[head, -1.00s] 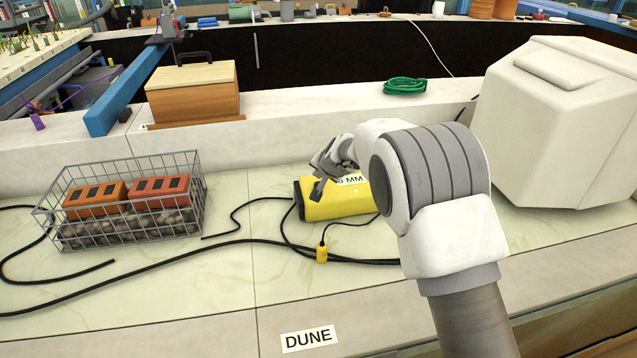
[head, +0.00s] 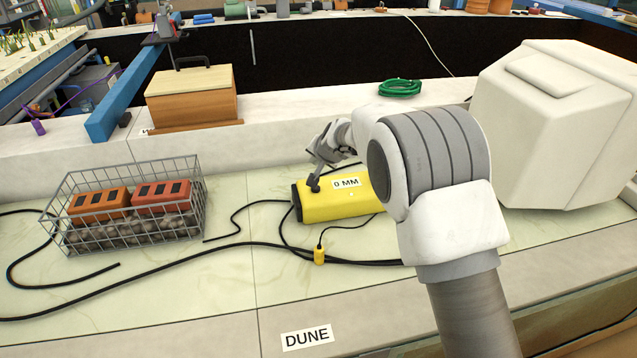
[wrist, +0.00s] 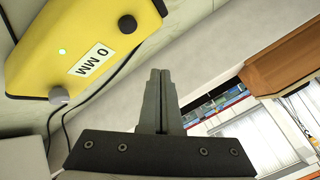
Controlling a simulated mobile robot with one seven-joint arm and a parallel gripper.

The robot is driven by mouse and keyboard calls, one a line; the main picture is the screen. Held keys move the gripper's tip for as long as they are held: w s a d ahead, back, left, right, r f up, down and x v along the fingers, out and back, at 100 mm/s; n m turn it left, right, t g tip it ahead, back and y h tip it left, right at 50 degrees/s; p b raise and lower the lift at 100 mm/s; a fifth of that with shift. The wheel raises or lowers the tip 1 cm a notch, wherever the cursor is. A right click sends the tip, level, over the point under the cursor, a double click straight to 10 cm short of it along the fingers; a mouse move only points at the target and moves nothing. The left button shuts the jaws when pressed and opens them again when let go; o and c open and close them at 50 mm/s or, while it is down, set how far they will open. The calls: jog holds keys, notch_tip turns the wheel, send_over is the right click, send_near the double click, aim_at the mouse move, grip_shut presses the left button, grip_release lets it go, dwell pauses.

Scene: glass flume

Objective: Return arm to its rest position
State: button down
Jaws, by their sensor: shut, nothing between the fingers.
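The yellow box (head: 345,205) lies on the pale bench with a "0 MM" label facing up. It also shows in the wrist view (wrist: 115,30) at upper left, with a dark knob, a grey knob and a small lit spot. The fingers look apart from it in the wrist view. My arm hides the box's right end in the head view.
A wire basket (head: 130,240) with orange bricks and stones stands at left. A wooden box (head: 190,105) and a green coil (head: 400,88) sit on the ledge behind. A white bulky housing (head: 550,130) is at right. Black cables (head: 160,258) cross the bench.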

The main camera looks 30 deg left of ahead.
jog(key=d+r+p, duration=0.1)
jog(key=d+r, duration=1.1)
jog(key=d, duration=0.1)
jog(key=s+d+r+h+p, duration=0.1)
jog(key=s+d+r, duration=0.45)
jog(key=d, duration=0.45)
jog(key=s+d+r+h+p, duration=0.1)
jog(key=s+d+r+h, duration=0.1)
jog(key=s+d+r, duration=0.6)
jog(key=s+d+f+h+p, duration=0.1)
jog(key=s+d+f, duration=0.1)
jog(key=s+d, duration=0.7)
jog(key=s+d+f+h, duration=0.2)
jog(key=s+d, duration=0.7)
jog(key=s, duration=0.2)
jog(key=shift+s+d+g+h+p, duration=0.25)
jog(key=shift+d+g+h+p, duration=0.05)
jog(key=shift+g+p, duration=0.1)
